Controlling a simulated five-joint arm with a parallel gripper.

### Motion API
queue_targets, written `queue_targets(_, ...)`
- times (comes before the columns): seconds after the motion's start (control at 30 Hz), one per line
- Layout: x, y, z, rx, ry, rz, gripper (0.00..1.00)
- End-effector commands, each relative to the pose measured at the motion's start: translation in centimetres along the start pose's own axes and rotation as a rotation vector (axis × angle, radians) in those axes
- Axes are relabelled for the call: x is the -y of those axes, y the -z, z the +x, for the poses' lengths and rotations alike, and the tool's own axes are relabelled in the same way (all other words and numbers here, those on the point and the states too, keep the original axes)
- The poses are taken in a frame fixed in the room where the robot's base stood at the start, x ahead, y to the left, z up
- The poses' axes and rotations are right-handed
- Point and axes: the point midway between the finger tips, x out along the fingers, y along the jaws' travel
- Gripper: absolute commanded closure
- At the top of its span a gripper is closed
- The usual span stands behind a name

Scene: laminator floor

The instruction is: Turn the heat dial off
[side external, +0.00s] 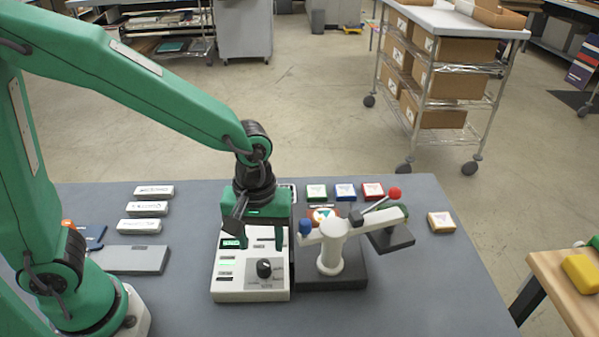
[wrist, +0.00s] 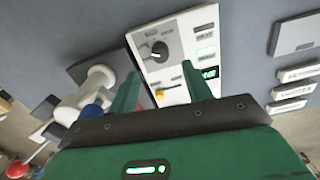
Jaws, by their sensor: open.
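The heat dial (side external: 264,268) is a black knob on a grey square at the lower right of a white control panel (side external: 232,288). It also shows in the wrist view (wrist: 158,50), beyond my fingers, with its light pointer mark visible. My gripper (side external: 260,240) is green, points down over the far part of the panel, and is behind the dial as seen from the side. In the wrist view its two fingers (wrist: 165,92) are spread apart with nothing between them. The fingers are apart from the dial. An orange-yellow slider and lit green displays show on the panel.
A white lever device (side external: 330,250) with blue and red knobs stands right beside the panel. Several coloured square blocks (side external: 345,192) lie behind it. White labelled bars (side external: 142,209) and a grey flat box (side external: 137,260) lie left. The table front (side external: 400,300) is clear.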

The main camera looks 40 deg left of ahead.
Motion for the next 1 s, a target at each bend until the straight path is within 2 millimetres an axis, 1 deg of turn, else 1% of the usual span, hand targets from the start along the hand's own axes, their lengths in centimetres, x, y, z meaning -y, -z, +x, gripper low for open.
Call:
queue_targets(0.4, 0.1, 0.0, 4.5, 0.002, 0.004, 0.001, 0.51)
queue_targets(0.6, 0.1, 0.0, 6.3, 0.001, 0.002, 0.001, 0.51)
queue_targets(0.8, 0.1, 0.0, 7.1, 0.0, 0.0, 0.001, 0.51)
queue_targets(1.0, 0.1, 0.0, 7.2, 0.0, 0.0, 0.001, 0.51)
